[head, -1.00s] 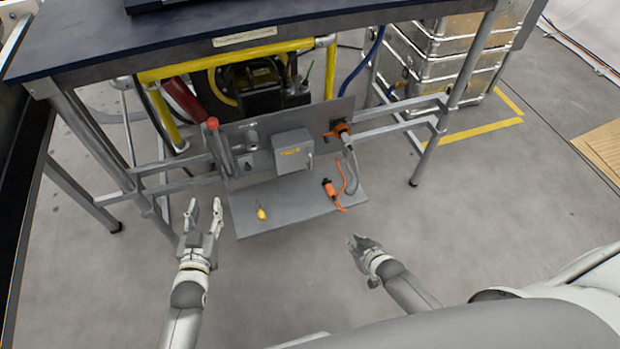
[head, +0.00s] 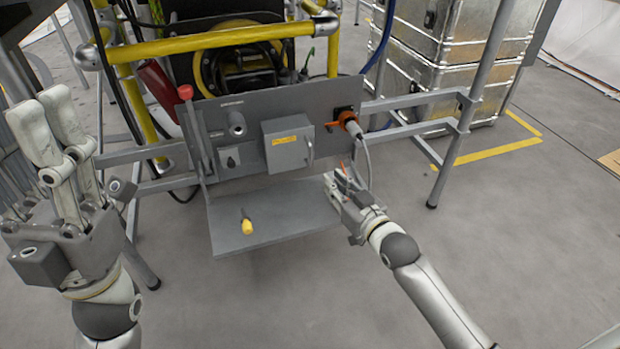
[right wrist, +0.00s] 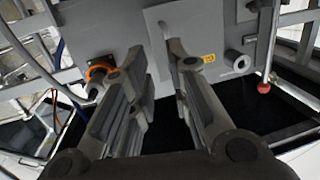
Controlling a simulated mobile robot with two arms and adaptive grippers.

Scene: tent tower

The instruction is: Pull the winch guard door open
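The winch guard door appears to be the front of the grey box (head: 287,146) on the upright panel, with a yellow label and a handle (head: 310,152) at its right side. It looks shut. My right gripper (head: 334,183) is in front of the panel, below and right of that handle. In the right wrist view its fingers (right wrist: 160,62) are spread and empty, and the box (right wrist: 198,28) shows upside down beyond the tips. I cannot tell whether they touch the handle. My left gripper (head: 45,105) is raised at the far left, fingers apart and empty.
A grey shelf (head: 275,218) below the panel bears a yellow-handled tool (head: 246,224). An orange connector (head: 347,118) with a cable sits right of the box. A red-knobbed lever (head: 186,92) stands left. Frame bars (head: 420,100) flank the panel.

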